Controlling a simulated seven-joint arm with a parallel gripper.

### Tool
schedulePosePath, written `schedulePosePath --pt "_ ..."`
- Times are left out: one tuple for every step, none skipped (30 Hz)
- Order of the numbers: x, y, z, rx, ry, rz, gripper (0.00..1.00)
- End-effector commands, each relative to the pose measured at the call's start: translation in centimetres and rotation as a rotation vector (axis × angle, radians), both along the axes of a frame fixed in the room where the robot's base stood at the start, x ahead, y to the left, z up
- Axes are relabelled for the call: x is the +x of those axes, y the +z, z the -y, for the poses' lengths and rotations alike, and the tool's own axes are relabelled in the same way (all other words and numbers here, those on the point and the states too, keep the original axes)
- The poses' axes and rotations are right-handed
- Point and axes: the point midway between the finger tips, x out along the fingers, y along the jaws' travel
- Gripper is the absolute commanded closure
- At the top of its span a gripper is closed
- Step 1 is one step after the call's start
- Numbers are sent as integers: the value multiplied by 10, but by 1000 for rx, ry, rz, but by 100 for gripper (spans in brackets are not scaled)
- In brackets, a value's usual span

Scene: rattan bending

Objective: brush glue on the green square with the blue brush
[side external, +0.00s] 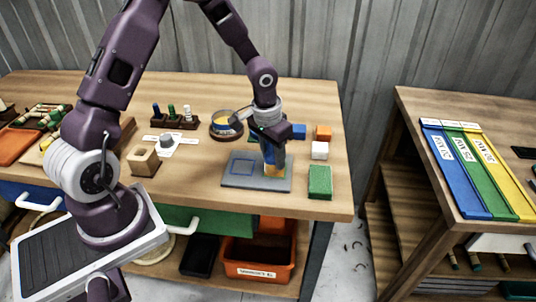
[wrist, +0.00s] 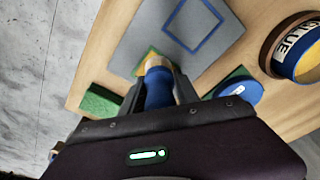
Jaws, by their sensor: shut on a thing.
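My gripper (side external: 271,142) is shut on the blue brush (side external: 273,157), which it holds upright, tip down, over the right part of the grey plate (side external: 240,183). In the wrist view the brush's blue handle (wrist: 158,88) sits between the fingers, and its pale tip end is at the plate. A bit of the green square's outline (wrist: 142,62) shows beside the tip; the brush hides the rest. I cannot tell whether the bristles touch the plate. The blue square outline (side external: 244,167) is clear to the left. The glue pot (side external: 225,122) stands behind the plate and also shows in the wrist view (wrist: 297,50).
A green block (side external: 320,182) lies right of the plate. A wooden block (side external: 143,160) and a rack of brushes (side external: 174,121) are to the left. The table's front edge is close to the plate.

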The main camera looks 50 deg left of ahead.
Motion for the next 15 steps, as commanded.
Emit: schedulePosePath --pt "4 0 4 0 -2 1 100" --pt "6 0 5 0 -2 1 100" --pt "8 0 8 -1 -2 1 100" --pt "10 0 10 -1 -2 1 100" --pt "12 0 12 -1 -1 1 100" --pt "14 0 15 0 -1 1 100" --pt "16 0 16 0 -2 0 100" --pt "18 0 18 0 -2 1 100" --pt "21 0 21 0 -2 1 100" --pt "23 0 23 0 -1 1 100" --pt "25 0 25 0 -1 1 100" --pt "27 0 27 0 -2 0 100" --pt "29 0 29 0 -2 0 100" --pt "30 1 30 0 -1 1 100" --pt "30 4 29 0 0 1 100"
